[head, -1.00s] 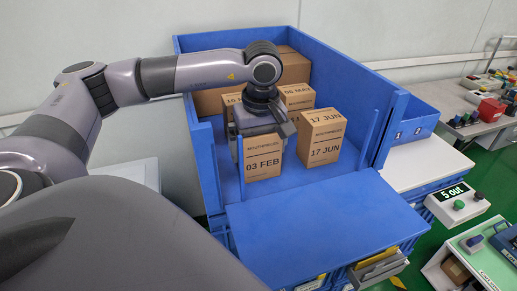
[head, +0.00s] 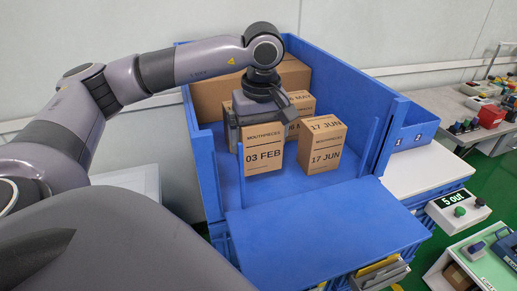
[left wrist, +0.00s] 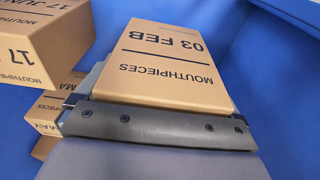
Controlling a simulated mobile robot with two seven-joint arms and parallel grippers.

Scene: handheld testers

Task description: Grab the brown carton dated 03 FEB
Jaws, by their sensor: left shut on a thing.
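The brown carton dated 03 FEB (head: 263,155) is in my left gripper (head: 262,115), which is shut on it from above inside the blue bin. The carton looks upright, and its black print reads MOUTHPIECES and 03 FEB. In the left wrist view the same carton (left wrist: 170,65) appears upside down, beyond the dark gripper finger (left wrist: 150,125). The carton's top is hidden by the gripper. My right gripper is not in view.
A carton marked 17 JUN (head: 323,150) stands just right of the held one. Other cartons (head: 300,103) stand behind, partly hidden, before a large cardboard box (head: 213,95). The blue bin (head: 385,95) has high walls; its front ledge (head: 320,220) is clear.

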